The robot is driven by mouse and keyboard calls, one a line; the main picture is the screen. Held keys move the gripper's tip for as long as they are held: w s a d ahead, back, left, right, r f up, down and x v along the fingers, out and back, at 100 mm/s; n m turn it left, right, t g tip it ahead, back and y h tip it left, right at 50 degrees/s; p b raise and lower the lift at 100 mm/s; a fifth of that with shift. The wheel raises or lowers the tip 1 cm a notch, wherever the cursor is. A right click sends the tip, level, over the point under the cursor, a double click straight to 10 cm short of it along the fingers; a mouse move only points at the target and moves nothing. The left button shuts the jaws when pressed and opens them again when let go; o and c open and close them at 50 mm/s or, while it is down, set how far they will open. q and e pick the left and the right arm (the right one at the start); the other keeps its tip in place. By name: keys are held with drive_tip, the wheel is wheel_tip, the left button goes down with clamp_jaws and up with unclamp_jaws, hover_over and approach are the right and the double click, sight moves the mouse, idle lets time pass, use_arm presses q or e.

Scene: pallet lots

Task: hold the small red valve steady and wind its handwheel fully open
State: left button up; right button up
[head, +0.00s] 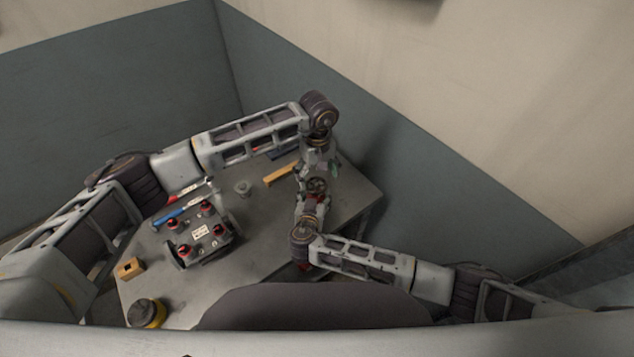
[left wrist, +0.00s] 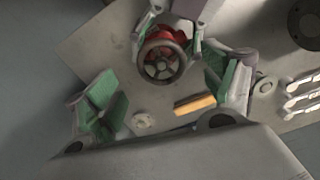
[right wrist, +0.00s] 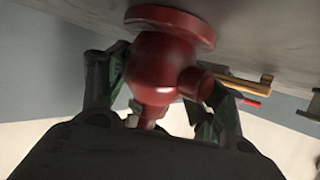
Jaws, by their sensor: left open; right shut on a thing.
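The small red valve (right wrist: 165,65) has a round flange and a side port in the right wrist view. My right gripper (right wrist: 162,105) is shut on its body, with green-padded fingers on both sides. The dark spoked handwheel (left wrist: 163,62) faces the left wrist camera, with red valve body showing behind it. My left gripper (left wrist: 168,95) is open, its green-padded fingers spread wide on either side of the wheel, apart from it. In the head view, the handwheel (head: 317,185) lies between my left gripper (head: 316,170) and my right gripper (head: 311,208).
The grey table (head: 262,222) carries a block with red knobs (head: 205,232), a blue-handled tool (head: 168,215), a grey cup-like piece (head: 242,188) and a yellow bar (head: 281,173). A wooden block (head: 130,268) and a yellow-black round item (head: 147,312) sit near the left edge.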

sight(317, 185)
use_arm(q)
drive_tip(key=shift+f, duration=2.15)
drive_tip(key=c, duration=1)
drive_tip(key=shift+c, duration=0.2)
